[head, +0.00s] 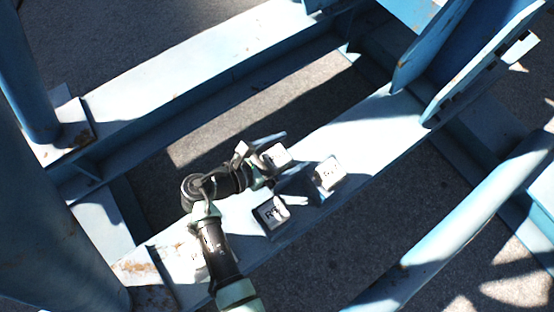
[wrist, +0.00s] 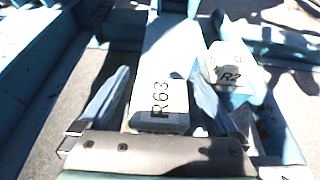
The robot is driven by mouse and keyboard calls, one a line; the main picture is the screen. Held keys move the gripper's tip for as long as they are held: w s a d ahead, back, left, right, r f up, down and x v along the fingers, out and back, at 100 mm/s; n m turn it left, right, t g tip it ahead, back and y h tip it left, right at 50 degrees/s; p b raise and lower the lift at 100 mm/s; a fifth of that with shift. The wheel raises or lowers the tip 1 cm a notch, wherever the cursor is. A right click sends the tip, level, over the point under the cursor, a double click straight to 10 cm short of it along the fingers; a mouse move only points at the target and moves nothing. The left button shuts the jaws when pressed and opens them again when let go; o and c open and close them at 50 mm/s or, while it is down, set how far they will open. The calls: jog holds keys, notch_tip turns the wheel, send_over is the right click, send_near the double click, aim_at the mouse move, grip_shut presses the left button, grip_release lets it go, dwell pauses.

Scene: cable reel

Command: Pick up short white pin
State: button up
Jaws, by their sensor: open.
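Several white pieces with black markings sit on a pale blue beam. In the wrist view, one marked R63 (wrist: 160,103) lies between the fingers of my gripper (wrist: 157,78); contact is not clear. It also shows in the head view (head: 276,156), beside my gripper (head: 290,162), which is open with one finger on each side. A second white piece (head: 329,172) stands to the right, marked R2 in the wrist view (wrist: 229,73). A third (head: 270,215) is nearer the beam's lower edge. No frame makes clear which is the short white pin.
The pale blue beam (head: 357,122) runs diagonally, with tall blue plates (head: 478,62) at its upper right. A second beam (head: 185,75) runs behind. A round blue tube (head: 455,225) crosses at lower right. Grey ground (head: 345,265) shows between them, with hard shadows.

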grip_shut()
dwell(0.3)
jog(key=shift+r, duration=0.15)
notch_tip(320, 180, up, 10)
jog(key=p, duration=0.5)
dwell(0.4)
jog(key=shift+r+p, duration=0.75)
jog(key=shift+p, duration=0.4)
jog(key=shift+f, duration=0.1)
